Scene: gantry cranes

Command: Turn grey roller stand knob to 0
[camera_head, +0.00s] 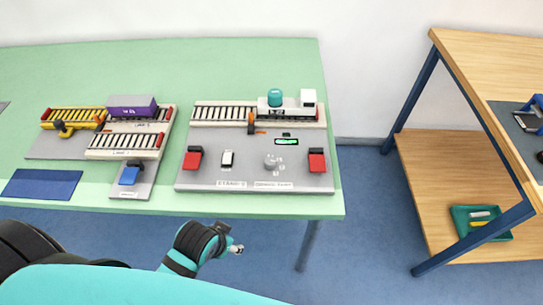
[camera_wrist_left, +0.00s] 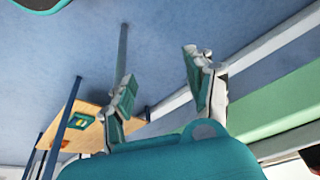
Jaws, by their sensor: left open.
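The grey roller stand (camera_head: 215,178) is a flat grey board near the front right corner of the green table. Its round grey knob (camera_head: 271,161) sits between a white rocker switch and a red switch, with small pale marks around it. The marks and the knob's pointing direction are too small to read. My left gripper (camera_head: 237,249) is in front of the table's front edge, apart from the knob. In the left wrist view my left gripper (camera_wrist_left: 163,80) has its two fingers spread apart with nothing between them. My right gripper is not in view.
The board also carries red switches (camera_head: 193,158), a white switch (camera_head: 228,159), a lit green display (camera_head: 287,141) and rollers bearing a white-and-teal vehicle (camera_head: 275,98). Another roller stand (camera_head: 60,146) is left. A wooden bench (camera_head: 480,70) stands right, across a gap.

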